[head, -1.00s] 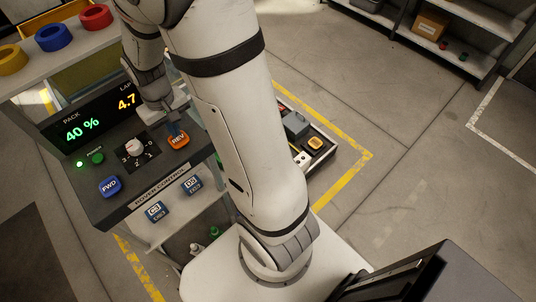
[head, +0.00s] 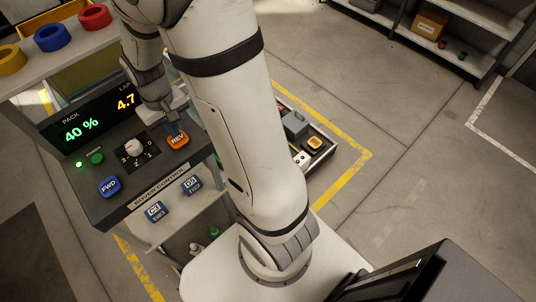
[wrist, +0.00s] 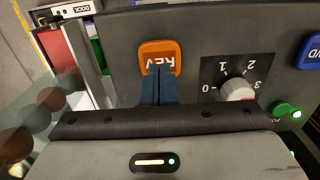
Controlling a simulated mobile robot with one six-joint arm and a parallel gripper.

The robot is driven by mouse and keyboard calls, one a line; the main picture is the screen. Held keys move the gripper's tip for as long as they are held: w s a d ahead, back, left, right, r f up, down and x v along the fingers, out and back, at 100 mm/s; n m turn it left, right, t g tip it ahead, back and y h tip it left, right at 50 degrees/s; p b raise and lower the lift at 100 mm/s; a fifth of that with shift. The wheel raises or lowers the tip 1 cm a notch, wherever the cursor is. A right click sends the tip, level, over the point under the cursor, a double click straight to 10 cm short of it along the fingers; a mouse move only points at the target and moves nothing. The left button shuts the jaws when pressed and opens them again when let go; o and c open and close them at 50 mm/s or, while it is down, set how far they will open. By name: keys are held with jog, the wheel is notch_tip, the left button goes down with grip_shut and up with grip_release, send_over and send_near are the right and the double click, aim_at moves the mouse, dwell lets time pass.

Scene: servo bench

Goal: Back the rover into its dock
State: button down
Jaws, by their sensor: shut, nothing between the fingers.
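The control console (head: 110,185) is labelled ROVER CONTROL. My gripper (head: 174,131) is shut and empty, its blue-grey fingertips (wrist: 160,74) over the lower edge of the orange REV button (head: 178,140). REV also shows in the wrist view (wrist: 157,52). I cannot tell whether the tips press it. The blue FWD button (head: 109,186) is at the left. The white speed knob (head: 134,147) sits on a 0–3 dial. A white label reading DOCK (wrist: 66,11) shows at the wrist view's top left. I cannot make out the rover for certain; my arm hides part of the floor.
The display (head: 90,122) reads PACK 40 % and LAP 4.7. A green light is lit beside a green button (head: 97,158). A low dark unit (head: 318,142) with an orange block stands inside yellow floor lines.

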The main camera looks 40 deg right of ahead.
jog(key=shift+f, duration=0.1)
jog(key=shift+f+b, duration=0.9)
jog(key=shift+f, duration=0.15)
jog(key=shift+r, duration=0.1)
notch_tip(320, 180, up, 5)
jog(key=p, duration=0.4)
jog(key=shift+r, duration=0.1)
dwell(0.7)
